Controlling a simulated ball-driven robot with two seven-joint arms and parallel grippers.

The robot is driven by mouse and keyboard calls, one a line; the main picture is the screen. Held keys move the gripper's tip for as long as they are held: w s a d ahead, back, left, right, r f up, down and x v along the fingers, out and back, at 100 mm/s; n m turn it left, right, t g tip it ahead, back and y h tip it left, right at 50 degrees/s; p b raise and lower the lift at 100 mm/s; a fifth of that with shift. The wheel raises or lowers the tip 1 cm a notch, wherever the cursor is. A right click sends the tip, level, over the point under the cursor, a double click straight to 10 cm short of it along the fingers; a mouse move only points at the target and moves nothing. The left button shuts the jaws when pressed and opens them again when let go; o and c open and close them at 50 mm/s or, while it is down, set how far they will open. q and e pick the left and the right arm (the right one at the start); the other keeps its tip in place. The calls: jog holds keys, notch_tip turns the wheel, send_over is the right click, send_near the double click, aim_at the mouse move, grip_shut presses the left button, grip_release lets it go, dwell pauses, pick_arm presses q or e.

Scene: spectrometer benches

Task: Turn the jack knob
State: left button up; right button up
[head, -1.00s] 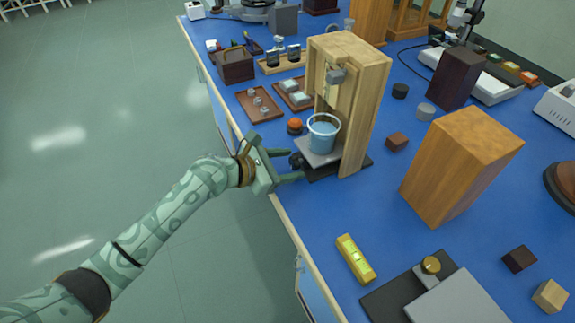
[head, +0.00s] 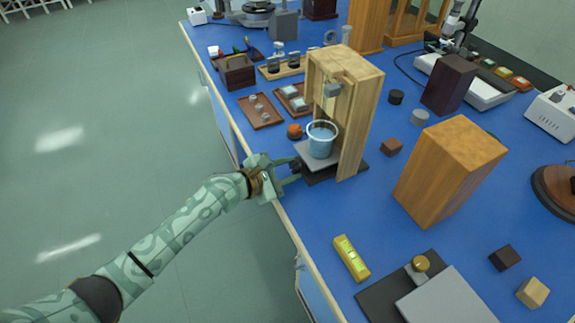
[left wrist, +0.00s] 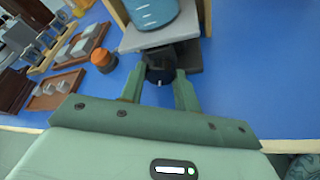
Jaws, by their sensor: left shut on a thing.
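The jack knob (left wrist: 158,76) is a dark round knob with a white mark, on the near side of a small lab jack under a wooden stand. My left gripper (head: 292,172) has its fingers on either side of the knob and is shut on it; the left wrist view shows the fingertips (left wrist: 159,83) at its sides. The jack's grey platform (head: 318,157) carries a blue beaker (head: 321,139) inside the wooden stand (head: 357,120). In the head view the fingers partly hide the knob. My right gripper is not in view.
An orange knob-like object (head: 294,131) stands just left of the jack. Trays of weights (head: 262,112) lie beyond it. A tall wooden block (head: 450,170) stands to the right. A yellow level (head: 351,258) and another jack (head: 445,300) lie nearer, with bare blue bench between.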

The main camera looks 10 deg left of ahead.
pick_arm(q)
jog(key=o, duration=1)
jog(key=shift+s+a+r, duration=0.15)
jog(key=shift+s+a, duration=0.1)
jog(key=p+v, duration=0.4)
jog(key=v, duration=1.1)
jog(key=shift+s+a, duration=0.15)
jog(key=shift+s, duration=0.1)
